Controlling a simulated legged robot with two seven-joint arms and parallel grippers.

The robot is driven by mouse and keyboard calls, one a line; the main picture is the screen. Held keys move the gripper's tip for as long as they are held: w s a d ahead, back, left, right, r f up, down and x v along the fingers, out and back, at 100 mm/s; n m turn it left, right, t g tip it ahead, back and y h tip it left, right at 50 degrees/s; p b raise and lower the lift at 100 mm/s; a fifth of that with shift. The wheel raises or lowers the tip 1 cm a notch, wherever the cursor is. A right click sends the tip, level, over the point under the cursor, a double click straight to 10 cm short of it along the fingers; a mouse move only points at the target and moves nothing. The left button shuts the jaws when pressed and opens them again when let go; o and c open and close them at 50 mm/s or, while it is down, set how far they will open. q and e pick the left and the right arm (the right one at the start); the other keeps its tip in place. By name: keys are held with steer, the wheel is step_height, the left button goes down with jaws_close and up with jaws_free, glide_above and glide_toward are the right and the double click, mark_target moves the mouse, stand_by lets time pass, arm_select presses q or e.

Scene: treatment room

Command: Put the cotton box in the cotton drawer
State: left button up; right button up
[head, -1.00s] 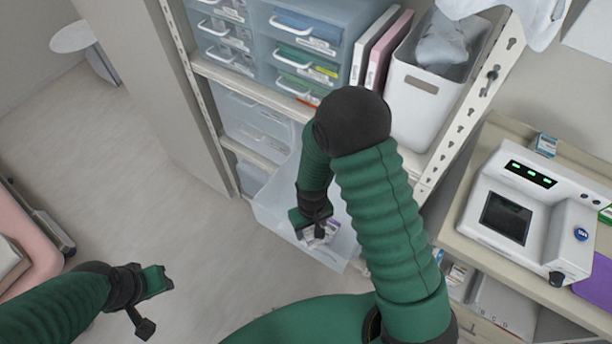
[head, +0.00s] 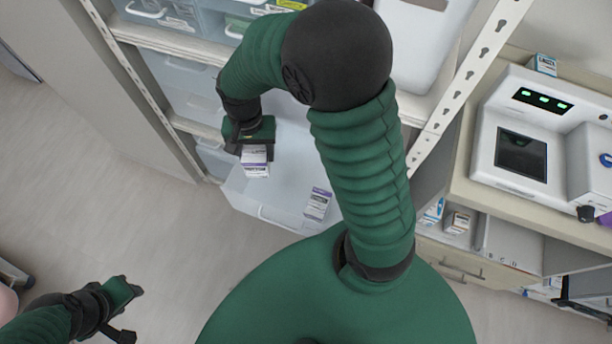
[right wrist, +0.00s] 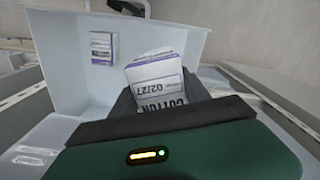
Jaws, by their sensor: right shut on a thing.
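My right gripper (head: 251,146) is shut on a small white and purple cotton box (head: 255,161). In the right wrist view the held box (right wrist: 158,80) shows the printed word "COTTON", partly covered by the fingers. The gripper holds it over the left part of an open translucent drawer (head: 262,210). A second white and purple box (head: 318,204) is inside the drawer at its right side; it also shows in the right wrist view (right wrist: 102,48). I cannot tell whether the held box touches the drawer. My left gripper (head: 128,312) is open and empty, away at the lower left.
Shelves with closed drawers (head: 185,66) stand behind the open drawer. A white upright shelf post (head: 478,62) is to the right. A counter (head: 465,196) bears a white machine (head: 530,140). The floor (head: 110,220) left of the drawer is clear.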

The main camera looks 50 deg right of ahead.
steer(key=f+m+b, duration=0.1)
steer(key=s+f+m+b, duration=0.1)
steer(key=f, duration=0.1)
steer(key=s+d+f+m+b, duration=0.1)
steer(key=f, duration=0.1)
steer(key=shift+f, duration=0.25)
steer(key=shift+m, duration=0.6)
steer(key=f+b, duration=0.3)
steer(key=f, duration=0.5)
steer(key=f+b, duration=0.4)
steer(key=f, duration=0.4)
steer(key=shift+s+d+f, duration=0.15)
steer(key=shift+s+f, duration=0.05)
steer(key=shift+f, duration=0.05)
steer(key=shift+f, duration=0.1)
steer(key=o, duration=1.5)
steer(key=s+a+r+n+t+p, duration=0.1)
steer(key=r+n, duration=0.3)
steer(key=r, duration=0.1)
steer(key=s+a+r+n+p, duration=0.1)
steer(key=r+n, duration=0.4)
steer(key=r, duration=0.1)
steer(key=s+a+r+n+t+p, duration=0.1)
steer(key=s+a+r+n, duration=0.1)
steer(key=r+n, duration=0.2)
step_height(320, 180, up, 2)
steer(key=shift+t, duration=0.3)
